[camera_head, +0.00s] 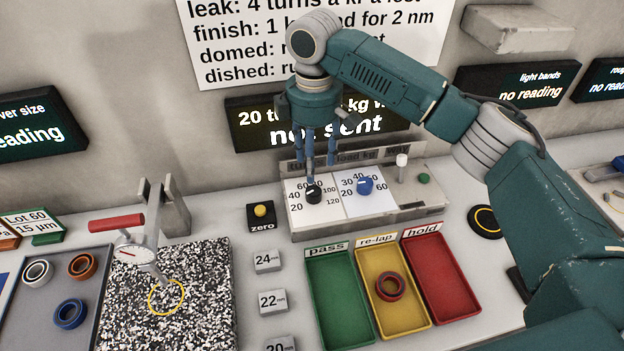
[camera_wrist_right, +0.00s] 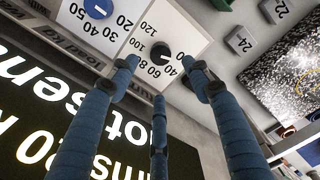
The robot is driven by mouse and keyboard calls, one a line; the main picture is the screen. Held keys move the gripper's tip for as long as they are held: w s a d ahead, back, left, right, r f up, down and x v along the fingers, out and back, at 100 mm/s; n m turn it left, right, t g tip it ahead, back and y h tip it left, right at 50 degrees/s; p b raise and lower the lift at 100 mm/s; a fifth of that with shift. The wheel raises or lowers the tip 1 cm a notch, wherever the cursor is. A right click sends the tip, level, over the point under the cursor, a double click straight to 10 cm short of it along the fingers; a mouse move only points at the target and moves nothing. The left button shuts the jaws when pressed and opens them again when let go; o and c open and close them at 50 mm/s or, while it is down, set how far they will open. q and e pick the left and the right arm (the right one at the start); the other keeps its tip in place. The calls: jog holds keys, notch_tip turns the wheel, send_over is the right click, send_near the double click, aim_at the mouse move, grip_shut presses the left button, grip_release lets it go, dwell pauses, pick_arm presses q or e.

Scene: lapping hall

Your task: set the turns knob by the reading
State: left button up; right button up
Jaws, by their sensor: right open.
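The black turns knob (camera_head: 313,193) sits on a white dial plate marked 20 to 120 on the control panel; I cannot read its pointer. It also shows in the right wrist view (camera_wrist_right: 159,52). My right gripper (camera_head: 321,168) is above and behind the knob, with its blue fingers pointing down. In the right wrist view the fingers (camera_wrist_right: 160,72) are spread and empty, with the knob just beyond the tips; I cannot tell whether any finger touches it. The dark display (camera_head: 245,135) behind starts with "20" and shows "not sent", partly hidden by my arm. My left gripper is not seen.
A blue load knob (camera_head: 365,186), a white-topped lever (camera_head: 401,166) and a green button (camera_head: 423,178) share the panel. A yellow zero button (camera_head: 260,211) stands left. Green (camera_head: 338,300), yellow and red trays lie in front; a dark red ring (camera_head: 390,286) is in the yellow one.

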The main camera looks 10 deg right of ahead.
send_over(314, 190)
jog(key=f, duration=0.5)
jog(key=shift+s+p, duration=0.2)
jog(key=shift+p, duration=0.1)
jog(key=f, duration=0.2)
jog(key=shift+w+f, duration=0.2)
jog(key=shift+f, duration=0.1)
jog(key=shift+s+f, duration=0.1)
jog(key=shift+f, duration=0.45)
jog(key=shift+c, duration=1.3)
jog(key=c, duration=0.9)
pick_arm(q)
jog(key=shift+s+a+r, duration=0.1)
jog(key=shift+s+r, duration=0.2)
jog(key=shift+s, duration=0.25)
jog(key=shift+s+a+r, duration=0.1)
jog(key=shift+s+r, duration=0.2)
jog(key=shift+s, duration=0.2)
